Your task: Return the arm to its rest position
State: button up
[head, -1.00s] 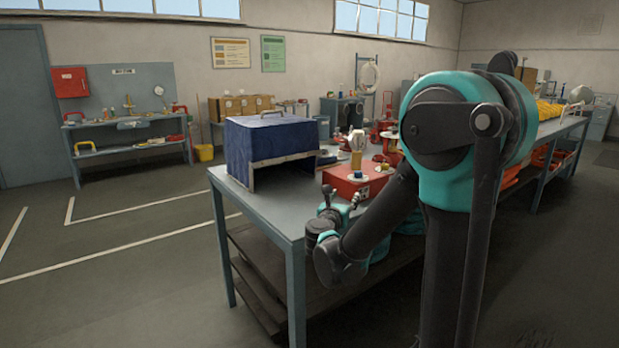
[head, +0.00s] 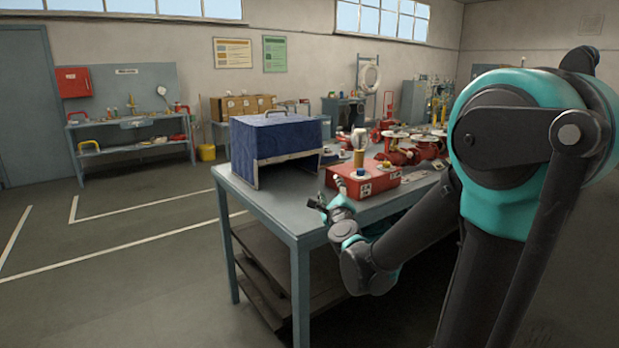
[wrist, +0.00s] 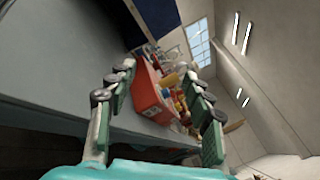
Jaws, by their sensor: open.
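My gripper (head: 328,193) is at the near edge of the workbench (head: 268,205), in front of the red box (head: 364,180). In the wrist view my gripper (wrist: 157,98) has its two fingers spread apart with nothing held between them. The red box (wrist: 153,92) shows beyond the gap between the fingers, apart from them. My arm is bent, with its large teal shoulder joint at the right of the head view.
A dark blue open-fronted case (head: 275,143) stands on the bench's left end. Red breathing equipment (head: 425,145) lies behind the red box. Floor left of the bench (head: 120,270) is clear. A second bench (head: 130,140) stands by the back wall.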

jog(key=s+d+f+n+g+y, duration=0.1)
jog(key=s+f+n+g+y, duration=0.2)
jog(key=s+f+n+g, duration=0.85)
jog(key=s+d+f+n+g+h, duration=0.1)
jog(key=s+d+f+n+h, duration=0.1)
jog(key=s+d+f+n, duration=0.4)
jog(key=s+d+f+n+g+h, duration=0.2)
jog(key=s+d+f+n+h, duration=0.1)
jog(key=s+d+f+n, duration=0.2)
jog(key=s+f+n, duration=0.2)
jog(key=s+f, duration=0.2)
jog(key=s, duration=0.1)
jog(key=shift+d, duration=0.4)
jog(key=shift+n, duration=0.25)
